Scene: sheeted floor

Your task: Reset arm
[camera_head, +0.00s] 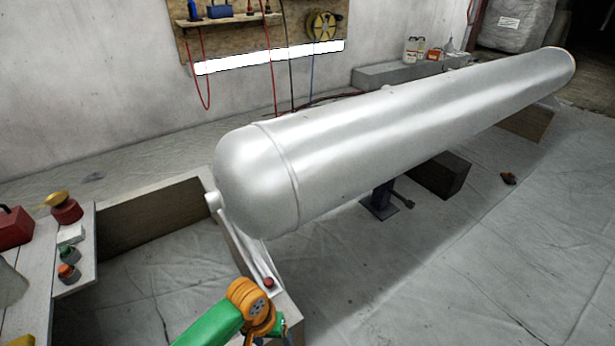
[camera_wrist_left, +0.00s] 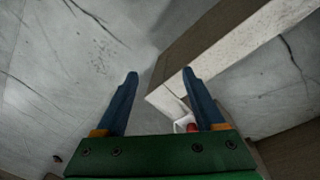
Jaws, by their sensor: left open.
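My left arm (camera_head: 228,318), green with an orange joint, comes in at the bottom of the head view. Little of its gripper shows there, a bluish part beside the orange joint. In the left wrist view the left gripper (camera_wrist_left: 160,74) has two blue fingers spread apart with nothing between them. Past the fingers are grey sheeting and a pale-topped beam (camera_wrist_left: 172,94). A small red piece (camera_wrist_left: 193,127) shows low beside the right-hand finger, partly hidden. My right gripper is in neither view.
A long silver tank (camera_head: 400,125) lies across the head view on supports. A white bracket (camera_head: 238,232) and red knob (camera_head: 268,282) are close to my arm. Open sheeted floor (camera_head: 450,270) lies right.

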